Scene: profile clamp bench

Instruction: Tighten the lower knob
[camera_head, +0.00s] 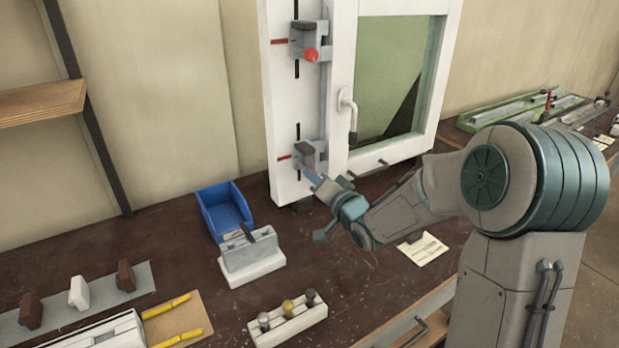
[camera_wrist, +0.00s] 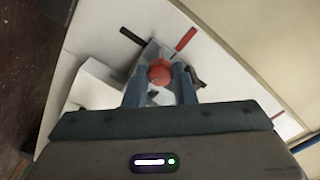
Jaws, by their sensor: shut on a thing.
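The lower knob (camera_wrist: 160,71) is round and red. In the wrist view it sits between the two fingers of my gripper (camera_wrist: 160,84), which is shut on it. In the head view my gripper (camera_head: 318,181) reaches the lower clamp (camera_head: 307,153) on the white frame (camera_head: 284,120), and the lower knob is hidden behind the fingers. The upper knob (camera_head: 311,55), also red, is on the upper clamp (camera_head: 306,38), well above my gripper.
A window sash with a handle (camera_head: 347,104) stands right of the clamps. A blue bin (camera_head: 222,208), a grey-white block fixture (camera_head: 252,258) and a holder with several knobs (camera_head: 290,325) stand on the bench. Dark bench top is free between them.

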